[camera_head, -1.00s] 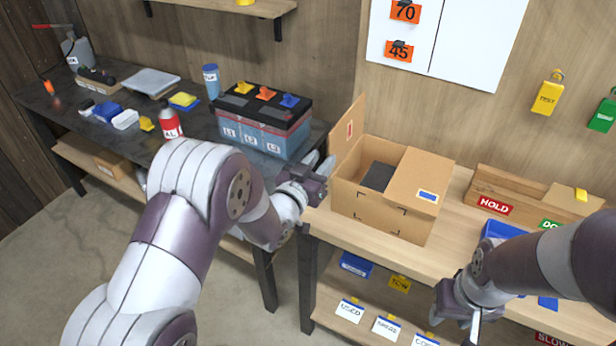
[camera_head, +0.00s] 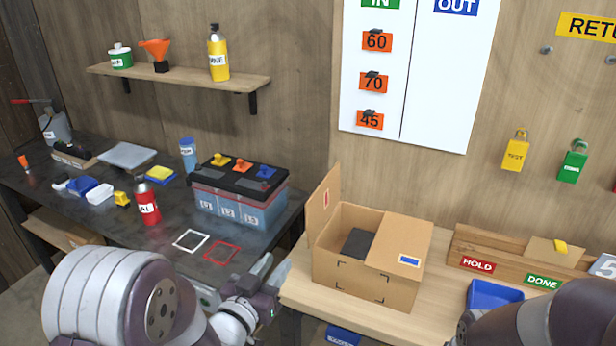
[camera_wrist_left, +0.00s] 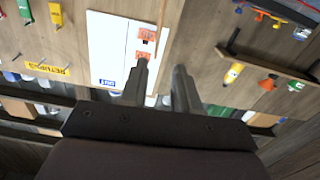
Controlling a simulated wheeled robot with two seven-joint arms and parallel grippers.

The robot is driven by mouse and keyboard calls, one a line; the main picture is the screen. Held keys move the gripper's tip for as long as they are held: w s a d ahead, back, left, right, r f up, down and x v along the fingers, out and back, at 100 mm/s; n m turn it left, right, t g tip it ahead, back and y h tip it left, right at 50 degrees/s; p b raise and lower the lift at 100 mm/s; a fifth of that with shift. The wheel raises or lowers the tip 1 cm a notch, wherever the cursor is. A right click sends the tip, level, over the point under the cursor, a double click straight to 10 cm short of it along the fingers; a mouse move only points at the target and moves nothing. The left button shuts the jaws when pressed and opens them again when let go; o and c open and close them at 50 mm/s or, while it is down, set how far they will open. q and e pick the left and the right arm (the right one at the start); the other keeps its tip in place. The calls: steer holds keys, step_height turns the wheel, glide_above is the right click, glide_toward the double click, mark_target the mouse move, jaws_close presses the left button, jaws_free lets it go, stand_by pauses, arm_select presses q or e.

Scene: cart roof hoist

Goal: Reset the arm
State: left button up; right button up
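My left gripper (camera_head: 266,274) is in the lower middle of the head view, between the dark workbench and the cardboard box, touching nothing that I can see. Its two fingers stand apart in the left wrist view (camera_wrist_left: 160,82), with nothing between them. My right arm (camera_head: 555,318) shows only in part at the bottom right of the head view; its fingers are out of the picture.
An open cardboard box (camera_head: 370,285) stands on the light wooden table near my left gripper. A battery (camera_head: 240,205) and a red bottle (camera_head: 148,204) stand on the dark workbench (camera_head: 110,225). A blue tray (camera_head: 492,294) lies near my right arm.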

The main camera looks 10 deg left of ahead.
arm_select(q)
steer(key=s+a+f+n+g+y, duration=0.1)
steer(key=s+a+f+g+y, duration=0.1)
steer(key=f+g, duration=0.25)
steer(key=s+a+f+g+y, duration=0.2)
steer(key=s+f+g, duration=0.1)
steer(key=f, duration=0.3)
steer(key=s+a+r+n+g+y+p, duration=0.1)
steer(key=s+r+g, duration=0.2)
steer(key=s+g, duration=0.5)
steer(key=s, duration=0.3)
steer(key=shift+s+a+n+y, duration=0.3)
steer(key=shift+s+n, duration=0.1)
steer(key=shift+r, duration=0.1)
stand_by(0.4)
